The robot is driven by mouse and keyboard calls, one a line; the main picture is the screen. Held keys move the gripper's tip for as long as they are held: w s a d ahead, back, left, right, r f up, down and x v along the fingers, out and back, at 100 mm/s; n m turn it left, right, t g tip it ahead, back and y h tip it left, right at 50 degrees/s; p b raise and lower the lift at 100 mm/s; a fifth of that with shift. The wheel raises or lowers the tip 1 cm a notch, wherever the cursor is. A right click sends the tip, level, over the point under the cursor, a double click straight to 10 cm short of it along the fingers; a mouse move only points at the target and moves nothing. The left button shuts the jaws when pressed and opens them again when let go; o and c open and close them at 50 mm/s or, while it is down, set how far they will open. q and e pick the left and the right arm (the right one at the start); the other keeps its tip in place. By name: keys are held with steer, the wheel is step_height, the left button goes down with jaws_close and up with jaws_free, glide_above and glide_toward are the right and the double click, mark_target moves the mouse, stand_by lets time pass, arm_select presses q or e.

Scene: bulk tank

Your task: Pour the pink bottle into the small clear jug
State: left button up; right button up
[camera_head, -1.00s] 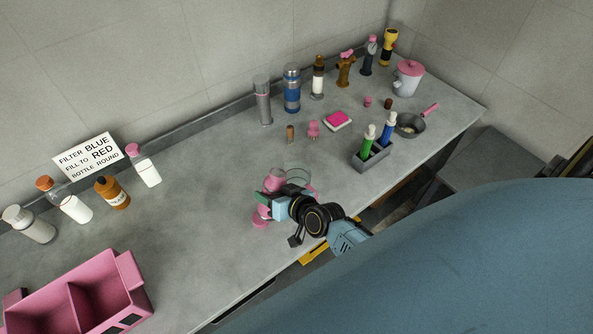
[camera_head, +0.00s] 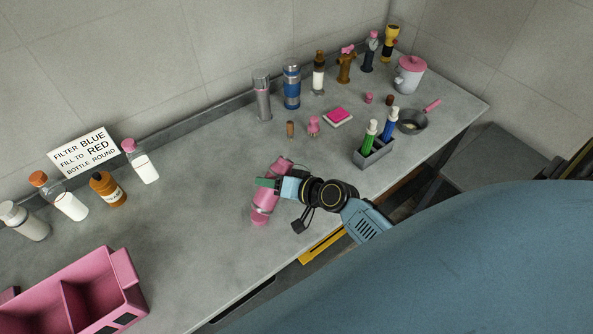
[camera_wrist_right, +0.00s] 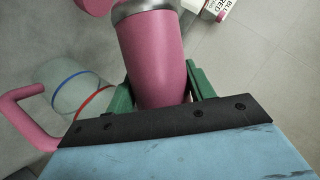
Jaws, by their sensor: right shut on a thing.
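My right gripper (camera_head: 268,184) is shut on the pink bottle (camera_head: 265,200) above the counter near its front edge. In the right wrist view the pink bottle (camera_wrist_right: 155,55), with a silver band at its far end, sits between the green fingers (camera_wrist_right: 160,85). The small clear jug (camera_wrist_right: 68,92), with a blue ring, a red ring and a pink handle, stands left of the bottle there, apart from it in the picture. In the head view the jug is mostly hidden by the gripper and bottle. My left gripper is not in view.
A grey caddy (camera_head: 372,153) with green and blue bottles stands to the right. A pink bin (camera_head: 85,290) is at front left. Several bottles line the left back, near a sign (camera_head: 84,152) reading about blue and red. The counter between is clear.

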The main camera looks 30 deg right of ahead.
steer(key=shift+s+a+f+m+y+b, duration=0.1)
steer(key=shift+a+f+m+y+b, duration=0.1)
steer(key=shift+m+y+b, duration=0.25)
steer(key=shift+a+f+m+y+b, duration=0.15)
steer(key=shift+m+y+b, duration=0.2)
steer(key=shift+m+b, duration=0.2)
stand_by(0.9)
steer(key=shift+r+m+y, duration=0.5)
steer(key=shift+r, duration=0.05)
stand_by(0.6)
steer(key=shift+w+d+r+m+y, duration=0.2)
steer(key=shift+d+r+m+y, duration=0.3)
steer(key=shift+d+r+m, duration=0.1)
stand_by(0.5)
steer(key=shift+d+f+m+y+b, duration=0.1)
steer(key=shift+f+m+y+b, duration=0.25)
steer(key=shift+m+b, duration=0.4)
stand_by(0.6)
steer(key=shift+w+d+r+m+y+b, duration=0.1)
steer(key=shift+d+r+m+y+b, duration=0.1)
steer(key=shift+r+m+y, duration=0.25)
steer(key=shift+d+r+m+y+b, duration=0.2)
steer(key=shift+r+m+y, duration=0.1)
steer(key=shift+r+m, duration=0.2)
stand_by(1.6)
